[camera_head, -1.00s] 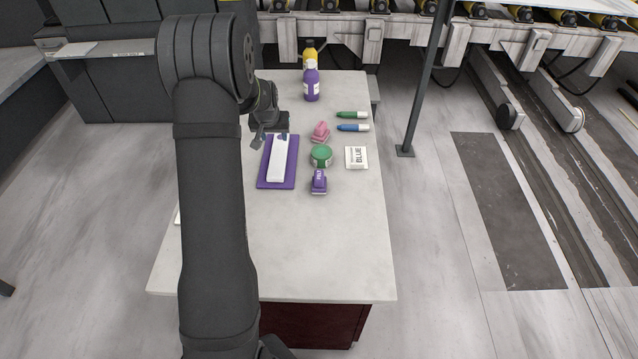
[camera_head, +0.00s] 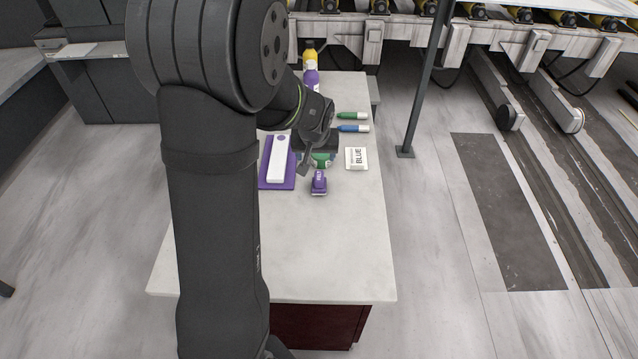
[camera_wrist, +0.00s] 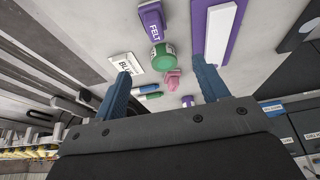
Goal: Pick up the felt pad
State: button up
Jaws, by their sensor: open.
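The felt pad, a small purple block with the lettering FELT, lies on the pale stone slab at the near side of the object group; it shows in the head view (camera_head: 319,184) and at the top of the wrist view (camera_wrist: 152,26). My gripper (camera_head: 316,163) is above the slab just beyond the pad, over the green round tub (camera_head: 323,161). The pad is apart from both fingers. The pink object is hidden by my gripper in the head view.
A purple board (camera_head: 279,184) bearing a white bar (camera_head: 278,158) lies left of the pad. A white BLUE packet (camera_head: 356,158) lies right. Green (camera_head: 352,115) and blue (camera_head: 354,128) markers and bottles (camera_head: 311,78) are farther back. The slab's near part (camera_head: 325,250) is clear.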

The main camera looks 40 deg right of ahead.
aim_at(319, 176)
jog(key=x, duration=1.1)
jog(key=s+x, duration=0.1)
jog(key=x, duration=0.5)
jog(key=shift+f, duration=0.15)
jog(key=c, duration=1.1)
